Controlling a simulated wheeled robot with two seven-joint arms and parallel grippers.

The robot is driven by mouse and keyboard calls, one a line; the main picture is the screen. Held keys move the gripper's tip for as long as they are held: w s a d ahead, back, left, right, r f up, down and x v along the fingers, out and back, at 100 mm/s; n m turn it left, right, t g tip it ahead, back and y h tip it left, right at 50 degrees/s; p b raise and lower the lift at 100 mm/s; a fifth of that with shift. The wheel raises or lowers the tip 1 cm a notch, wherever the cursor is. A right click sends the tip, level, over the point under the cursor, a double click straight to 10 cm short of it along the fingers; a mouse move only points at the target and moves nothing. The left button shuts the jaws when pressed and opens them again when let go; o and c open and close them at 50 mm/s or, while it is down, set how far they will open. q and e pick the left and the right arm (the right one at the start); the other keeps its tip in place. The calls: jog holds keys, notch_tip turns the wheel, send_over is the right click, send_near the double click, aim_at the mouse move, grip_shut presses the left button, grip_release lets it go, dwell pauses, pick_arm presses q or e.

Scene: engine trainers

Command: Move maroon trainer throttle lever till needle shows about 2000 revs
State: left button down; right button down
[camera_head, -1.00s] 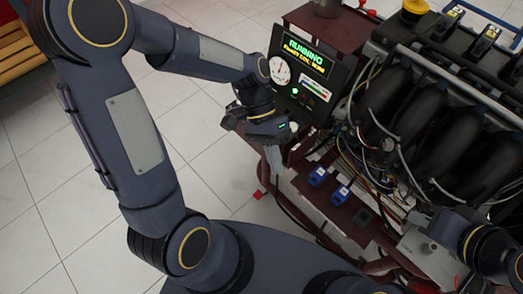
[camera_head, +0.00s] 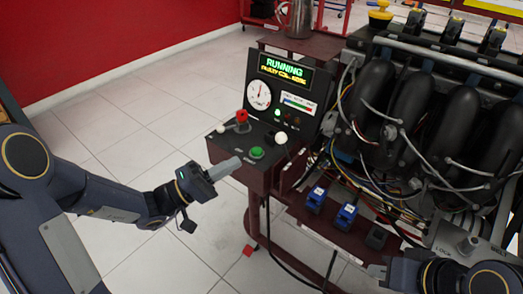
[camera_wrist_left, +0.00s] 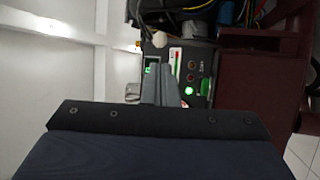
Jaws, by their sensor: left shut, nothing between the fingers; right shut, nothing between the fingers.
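The maroon trainer (camera_head: 262,180) has a control box with a green button (camera_head: 257,153) and a red button (camera_head: 242,117). A dark lever with a white ball knob (camera_head: 280,138) stands at the box's right side; a white knob (camera_wrist_left: 160,40) also shows in the left wrist view. The round dial (camera_head: 259,94) has its needle pointing roughly upward; its numbers are too small to read. My left gripper (camera_head: 238,162) is shut and empty, left of the green button and apart from the knob. My right gripper (camera_head: 372,270) is shut at the lower right.
A display (camera_head: 285,70) reads RUNNING above the dial. The engine (camera_head: 430,110) with cables fills the right. Blue connectors (camera_head: 315,198) sit on the lower shelf. A metal jug (camera_head: 298,18) stands on top. Tiled floor (camera_head: 130,130) is clear at left.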

pick_arm(q)
jog(key=b+x, duration=0.1)
jog(key=x, duration=0.8)
jog(key=shift+w+d+r+b, duration=0.35)
jog(key=shift+w+d+b, duration=0.05)
jog(key=shift+d+b, duration=0.1)
